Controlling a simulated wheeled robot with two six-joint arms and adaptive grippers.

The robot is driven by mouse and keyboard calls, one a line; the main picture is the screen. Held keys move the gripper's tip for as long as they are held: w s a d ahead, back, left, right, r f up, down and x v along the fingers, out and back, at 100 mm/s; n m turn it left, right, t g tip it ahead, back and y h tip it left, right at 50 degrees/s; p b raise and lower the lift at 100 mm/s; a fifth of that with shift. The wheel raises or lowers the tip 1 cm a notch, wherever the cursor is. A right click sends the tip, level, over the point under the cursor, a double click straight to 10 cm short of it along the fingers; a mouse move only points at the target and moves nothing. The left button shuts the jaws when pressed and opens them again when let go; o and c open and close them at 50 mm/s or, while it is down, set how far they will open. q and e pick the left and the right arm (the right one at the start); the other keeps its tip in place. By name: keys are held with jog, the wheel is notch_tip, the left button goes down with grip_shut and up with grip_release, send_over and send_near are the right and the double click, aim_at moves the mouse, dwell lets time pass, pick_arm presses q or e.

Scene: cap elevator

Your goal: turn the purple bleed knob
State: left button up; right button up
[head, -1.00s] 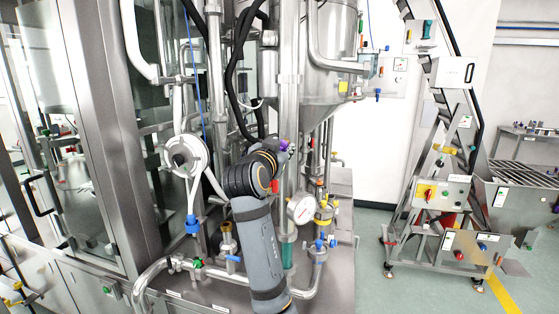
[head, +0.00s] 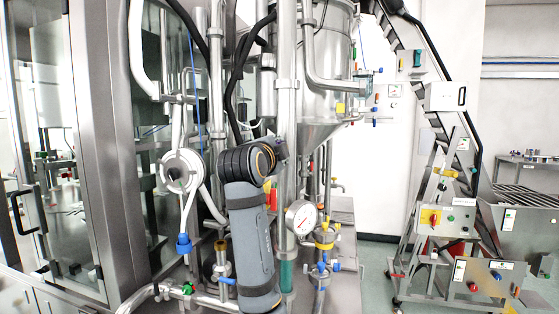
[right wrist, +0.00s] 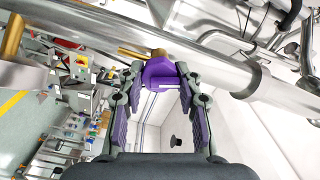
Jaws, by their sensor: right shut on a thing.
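The purple bleed knob (right wrist: 160,73) shows in the right wrist view, next to a brass fitting below a large steel pipe. My right gripper (right wrist: 160,78) has its two fingertips on either side of the knob and is shut on it. The gripper's inner pads are also purple. In the head view my right arm rises in front of the machine, and its wrist is beside the vertical steel pipe (head: 286,100). The knob and the right fingertips cannot be made out there. My left gripper is in neither view.
A pressure gauge (head: 301,217) and a yellow-banded fitting (head: 325,237) stand right of my arm. A white round housing (head: 182,171) with a blue fitting (head: 184,243) hangs to its left.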

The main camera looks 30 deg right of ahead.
jog(key=m+b, duration=0.2)
jog(key=m, duration=0.2)
jog(key=shift+f, duration=0.15)
jog(key=shift+w+r+m+b, duration=0.15)
jog(key=shift+m+b, duration=0.85)
jog(key=shift+m, duration=1.2)
jog(key=shift+r, duration=0.15)
jog(key=o, duration=1.1)
jog(key=shift+w+d+f, duration=0.1)
jog(key=shift+w+f, duration=0.1)
jog(key=shift+s, duration=0.1)
